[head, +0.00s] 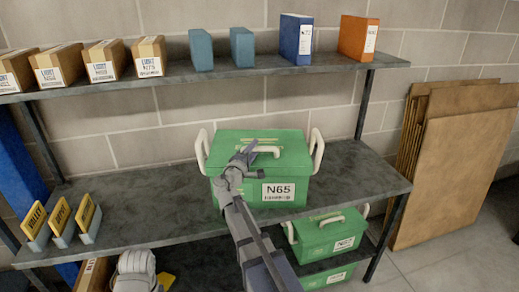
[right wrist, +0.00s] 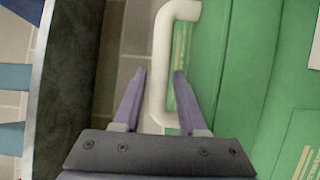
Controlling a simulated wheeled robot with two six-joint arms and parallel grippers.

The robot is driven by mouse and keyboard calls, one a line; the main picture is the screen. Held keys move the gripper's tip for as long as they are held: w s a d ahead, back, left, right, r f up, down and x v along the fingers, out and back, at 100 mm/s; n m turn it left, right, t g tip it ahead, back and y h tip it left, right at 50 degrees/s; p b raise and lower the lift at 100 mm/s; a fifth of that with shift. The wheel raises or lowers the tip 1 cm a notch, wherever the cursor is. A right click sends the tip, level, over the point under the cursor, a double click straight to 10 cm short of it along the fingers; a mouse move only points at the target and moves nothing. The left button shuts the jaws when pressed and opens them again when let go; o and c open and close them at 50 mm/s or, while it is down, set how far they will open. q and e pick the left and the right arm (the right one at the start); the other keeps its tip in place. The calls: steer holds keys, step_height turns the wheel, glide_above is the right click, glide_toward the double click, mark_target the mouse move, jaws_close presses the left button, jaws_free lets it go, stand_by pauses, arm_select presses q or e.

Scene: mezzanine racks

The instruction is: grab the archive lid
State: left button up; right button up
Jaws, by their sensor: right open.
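The archive box (head: 228,190) is green with an N65 label and stands on the middle shelf. Its green lid (head: 285,152) is on it, with a white handle (head: 268,149) on top. My right gripper (head: 243,158) is over the lid at that handle and hides part of it. In the right wrist view, the right gripper (right wrist: 158,78) is open, with the white handle (right wrist: 163,70) between its fingers, nearer the right finger. The green lid (right wrist: 240,70) fills the right side there. My left gripper's jaws do not show.
The upper shelf (head: 215,77) with boxes and binders overhangs behind. Yellow-labelled holders (head: 62,222) stand at the left. Smaller green boxes (head: 325,235) are below. Brown panels (head: 455,170) lean at the right.

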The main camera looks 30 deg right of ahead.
jaws_close()
stand_by(0.8)
